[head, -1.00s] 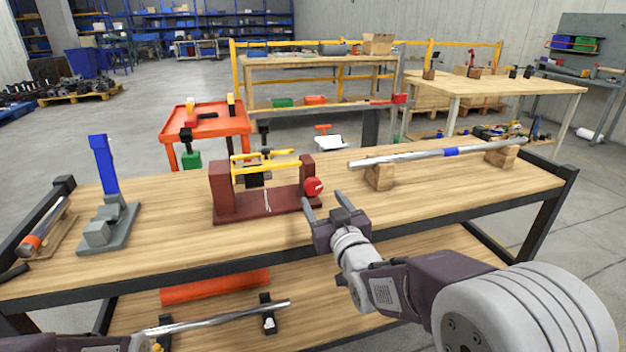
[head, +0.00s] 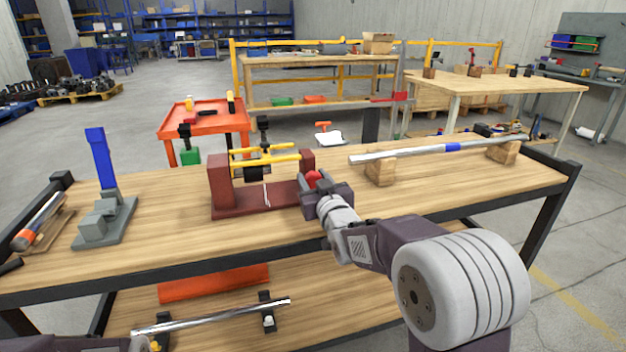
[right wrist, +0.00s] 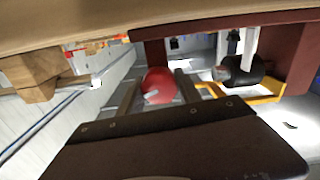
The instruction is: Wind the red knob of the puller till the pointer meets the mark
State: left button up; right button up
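The puller (head: 222,190) is a dark red frame with two uprights, yellow bars and a black block (head: 256,172) between them. A pale line (head: 266,196) crosses its base; I cannot make out the pointer against it. The red knob (head: 312,176) is at the right upright. In the right wrist view the round red knob (right wrist: 158,84) lies between my right gripper's two fingers (right wrist: 158,92). The fingers are open, one on each side, close to it; contact is unclear. In the head view my right gripper (head: 318,184) partly hides the knob. My left gripper is out of view.
A metal bar (head: 420,154) with a blue band rests on wooden blocks right of the puller. A grey stand with a blue upright (head: 100,160) is at the left. The wooden tabletop (head: 180,235) is clear in front. An orange cart (head: 205,118) stands behind.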

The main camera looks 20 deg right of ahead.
jog(key=shift+m+b, duration=0.3)
jog(key=shift+m, duration=0.7)
jog(key=o, duration=1.4)
jog(key=shift+c, duration=0.2)
jog(key=s+p, duration=0.2)
jog(key=s, duration=0.7)
jog(key=shift+d, duration=0.2)
jog(key=shift+s, duration=0.1)
jog(key=shift+f, duration=0.1)
